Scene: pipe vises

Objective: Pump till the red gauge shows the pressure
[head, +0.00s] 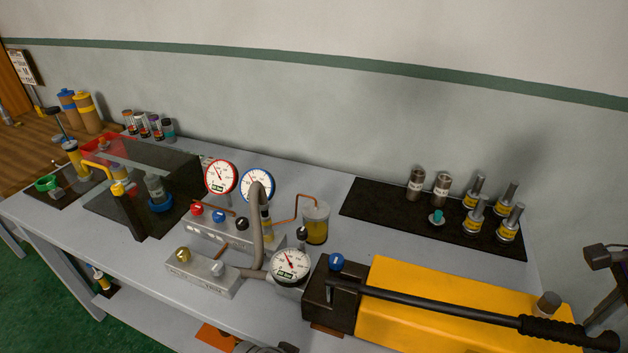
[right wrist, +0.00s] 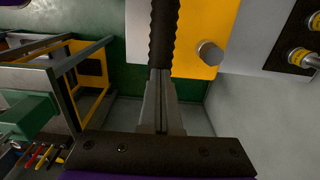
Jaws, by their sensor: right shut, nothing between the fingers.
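The red-rimmed gauge (head: 221,177) stands on a grey valve block (head: 225,232) mid-bench; its needle points to the upper left, but its figures are too small to read. The yellow hand pump (head: 450,297) lies at the front right with its long black lever (head: 440,303) lowered along it. My right gripper (head: 604,258) shows partly at the right edge. In the right wrist view its fingers (right wrist: 162,105) are shut and empty, pointing at the lever's ribbed grip (right wrist: 163,35); I cannot tell if they touch it. My left gripper is out of view.
A blue-rimmed gauge (head: 257,184) and a pump gauge (head: 290,266) stand near the red one, with a hose (head: 256,225) between. A black mat (head: 385,205) behind the pump holds several metal fittings.

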